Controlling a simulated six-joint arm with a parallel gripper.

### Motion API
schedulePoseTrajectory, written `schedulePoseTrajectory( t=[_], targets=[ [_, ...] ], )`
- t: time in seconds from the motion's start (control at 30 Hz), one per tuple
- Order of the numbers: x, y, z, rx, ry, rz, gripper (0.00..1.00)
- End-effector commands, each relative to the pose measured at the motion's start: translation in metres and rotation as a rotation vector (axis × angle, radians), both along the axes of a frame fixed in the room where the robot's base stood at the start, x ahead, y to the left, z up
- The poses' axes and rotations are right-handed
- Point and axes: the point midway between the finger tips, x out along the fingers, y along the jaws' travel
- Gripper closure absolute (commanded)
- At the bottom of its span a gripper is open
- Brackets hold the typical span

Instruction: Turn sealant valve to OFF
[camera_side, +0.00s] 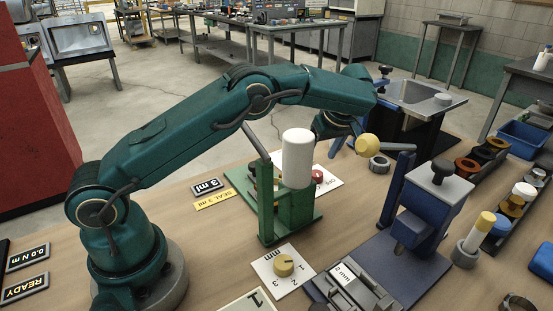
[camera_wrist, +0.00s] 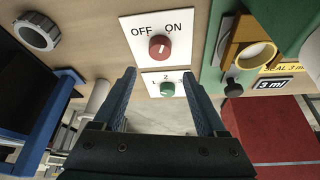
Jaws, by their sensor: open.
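The sealant valve is a red knob (camera_wrist: 160,46) on a white plate (camera_wrist: 183,22) marked OFF at left and ON at right in the wrist view. Its exact pointer direction is too small to tell. In the side view the red knob (camera_side: 317,176) is partly hidden behind the white cylinder. My gripper (camera_wrist: 158,70) is open, with its two blue fingers spread and nothing between them. The red knob appears just beyond the fingertips, apart from them. In the side view my gripper (camera_side: 340,143) is over the far side of the bench, partly hidden by my arm.
A green knob (camera_wrist: 167,89) on a numbered plate shows between the fingers. A green stand (camera_side: 290,210) with a white cylinder (camera_side: 297,158) stands near the valve.

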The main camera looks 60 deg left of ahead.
Motion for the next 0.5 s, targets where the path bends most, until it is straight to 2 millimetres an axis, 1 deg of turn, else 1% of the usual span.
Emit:
schedulePoseTrajectory(
  t=[0.07,0.13,0.4,0.5],
  targets=[
    [-0.004,-0.011,-0.006,-0.036,0.015,0.001,0.26],
    [-0.003,-0.014,-0.009,-0.032,0.013,-0.013,0.26],
    [0.001,-0.001,-0.039,-0.03,0.012,-0.012,0.26],
    [0.002,0.002,-0.047,-0.03,0.011,-0.014,0.26]
  ],
)
